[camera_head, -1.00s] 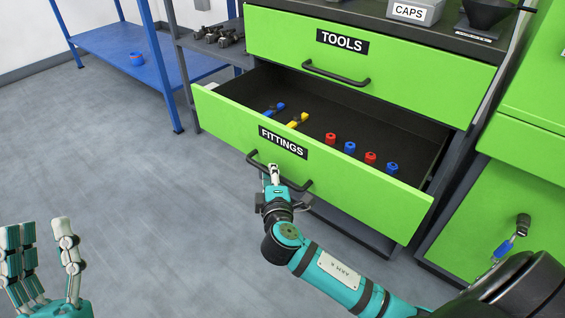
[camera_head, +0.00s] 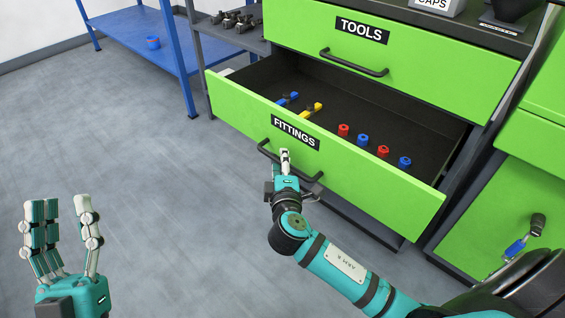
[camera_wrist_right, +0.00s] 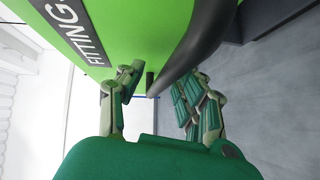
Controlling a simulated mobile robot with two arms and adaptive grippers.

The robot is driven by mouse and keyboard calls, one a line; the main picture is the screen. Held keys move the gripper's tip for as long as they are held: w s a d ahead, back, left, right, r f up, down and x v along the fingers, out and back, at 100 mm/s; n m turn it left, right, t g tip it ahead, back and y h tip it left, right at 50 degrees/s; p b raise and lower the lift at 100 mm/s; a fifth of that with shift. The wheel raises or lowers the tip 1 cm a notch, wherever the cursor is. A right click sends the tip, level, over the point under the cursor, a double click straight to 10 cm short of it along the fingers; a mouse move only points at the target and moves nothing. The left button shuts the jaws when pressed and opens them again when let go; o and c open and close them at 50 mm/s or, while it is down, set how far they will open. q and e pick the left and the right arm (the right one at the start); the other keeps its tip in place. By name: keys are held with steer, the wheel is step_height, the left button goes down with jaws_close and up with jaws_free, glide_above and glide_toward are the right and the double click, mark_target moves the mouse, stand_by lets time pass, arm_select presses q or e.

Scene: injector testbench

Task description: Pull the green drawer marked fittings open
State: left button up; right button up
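The green drawer marked FITTINGS (camera_head: 380,188) stands far out of its cabinet, with its inside visible. Its dark bar handle (camera_head: 312,178) is on the front face and shows large in the right wrist view (camera_wrist_right: 205,40). My right gripper (camera_head: 285,158) is at the middle of this handle. In the wrist view its fingers (camera_wrist_right: 163,95) are spread, with the handle's bar reaching between them; contact is hard to tell. My left gripper (camera_head: 68,212) is open and empty, fingers up, at the lower left, away from the drawer.
Blue and yellow pieces (camera_head: 312,110) and several red and blue nuts (camera_head: 362,140) lie in the drawer. The TOOLS drawer (camera_head: 430,70) above is shut. The floor left of the drawer is clear.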

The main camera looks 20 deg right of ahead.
steer(key=v, duration=1.2)
